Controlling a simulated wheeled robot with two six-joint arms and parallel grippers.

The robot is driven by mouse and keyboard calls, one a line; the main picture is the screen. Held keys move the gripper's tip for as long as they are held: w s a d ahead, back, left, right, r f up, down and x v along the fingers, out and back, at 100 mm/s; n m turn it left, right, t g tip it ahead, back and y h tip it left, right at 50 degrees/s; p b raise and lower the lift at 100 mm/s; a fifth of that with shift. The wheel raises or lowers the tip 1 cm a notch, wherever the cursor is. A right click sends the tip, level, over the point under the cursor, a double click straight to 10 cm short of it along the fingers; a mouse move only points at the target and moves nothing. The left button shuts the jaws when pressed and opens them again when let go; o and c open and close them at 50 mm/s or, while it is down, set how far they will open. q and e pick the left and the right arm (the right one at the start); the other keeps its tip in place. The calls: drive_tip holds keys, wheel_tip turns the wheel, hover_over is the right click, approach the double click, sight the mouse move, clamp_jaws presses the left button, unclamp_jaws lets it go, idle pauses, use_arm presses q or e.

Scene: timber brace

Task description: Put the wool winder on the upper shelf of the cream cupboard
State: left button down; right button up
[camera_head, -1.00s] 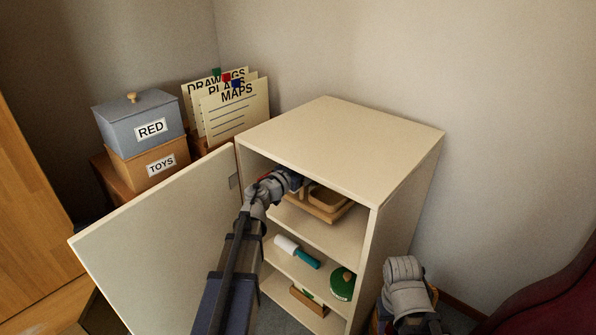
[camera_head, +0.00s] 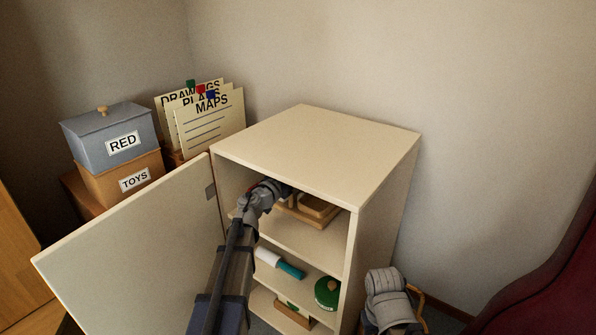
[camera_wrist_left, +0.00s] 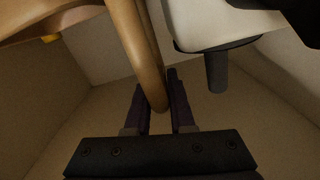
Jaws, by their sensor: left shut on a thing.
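The cream cupboard (camera_head: 310,134) stands open, its door (camera_head: 135,255) swung to the left. My left gripper (camera_head: 284,187) reaches into the compartment over the upper shelf (camera_head: 300,242); its fingertips are hard to see there. A wooden, looped thing (camera_head: 318,207) is beside it, in or over that shelf; I cannot tell whether it rests. In the left wrist view, my left gripper (camera_wrist_left: 160,105) is shut on a curved wooden bar (camera_wrist_left: 143,60). A white body with a dark peg (camera_wrist_left: 216,70) is at its right. I cannot tell which parts form the wool winder. My right gripper is not visible.
A lower shelf holds a white-and-teal roller (camera_head: 280,263) and a green round thing (camera_head: 327,292). A small wooden box (camera_head: 293,315) is lower. Labelled boxes (camera_head: 115,140) and folders (camera_head: 210,120) stand behind the door. My right arm is right of the cupboard; a red chair (camera_head: 555,285) is further right.

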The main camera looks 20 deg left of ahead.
use_arm(q)
drive_tip(key=shift+f, duration=0.3)
drive_tip(key=c, duration=0.8)
unclamp_jaws()
drive_tip(key=shift+o, duration=0.2)
drive_tip(key=shift+r, duration=0.15)
drive_tip(key=v, duration=1.2)
